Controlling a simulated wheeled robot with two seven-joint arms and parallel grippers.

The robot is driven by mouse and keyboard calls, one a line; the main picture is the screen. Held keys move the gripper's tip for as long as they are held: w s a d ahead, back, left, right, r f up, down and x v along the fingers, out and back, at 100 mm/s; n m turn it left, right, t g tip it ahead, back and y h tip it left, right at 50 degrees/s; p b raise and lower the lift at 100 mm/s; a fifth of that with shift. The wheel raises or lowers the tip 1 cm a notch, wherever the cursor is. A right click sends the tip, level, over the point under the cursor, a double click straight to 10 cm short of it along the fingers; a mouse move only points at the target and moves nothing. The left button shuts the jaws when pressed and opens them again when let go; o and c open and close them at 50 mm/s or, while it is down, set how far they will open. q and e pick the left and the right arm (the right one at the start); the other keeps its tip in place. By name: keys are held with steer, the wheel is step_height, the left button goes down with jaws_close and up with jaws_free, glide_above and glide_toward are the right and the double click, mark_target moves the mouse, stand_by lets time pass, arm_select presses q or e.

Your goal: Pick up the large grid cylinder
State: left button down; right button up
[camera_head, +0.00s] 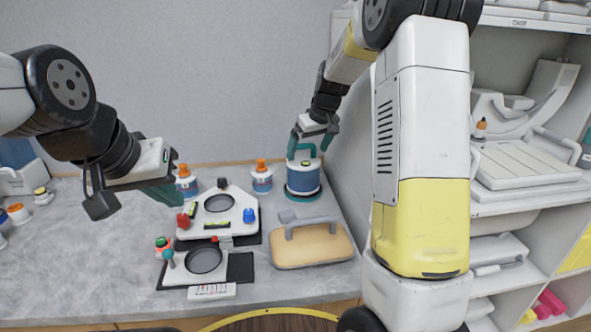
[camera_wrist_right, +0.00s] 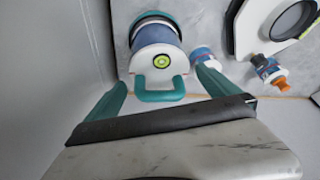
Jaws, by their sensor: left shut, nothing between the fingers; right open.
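The large grid cylinder (camera_head: 303,178) is a blue and white cylinder with a teal base and a teal handle on top. It stands upright at the back right of the counter. In the right wrist view the cylinder (camera_wrist_right: 155,52) is ahead, with its handle toward the camera between the two teal fingers. My right gripper (camera_head: 315,137) is open just above it, its fingers (camera_wrist_right: 163,84) on either side of the handle; I cannot tell if they touch it. My left gripper (camera_head: 176,184) is shut and empty, above the left part of the counter.
Two orange-capped bottles (camera_head: 262,178) stand left of the cylinder. A white device with round dishes (camera_head: 222,212) is at the counter's middle. A tan pad with a grey handle (camera_head: 312,246) lies in front of the cylinder. A wall and shelves (camera_head: 530,205) are on the right.

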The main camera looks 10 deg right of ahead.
mark_target(304, 160)
steer(key=x, duration=0.8)
steer(key=shift+d, duration=0.1)
steer(key=c, duration=1.6)
steer(key=shift+r, duration=0.25)
steer(key=shift+c, duration=0.6)
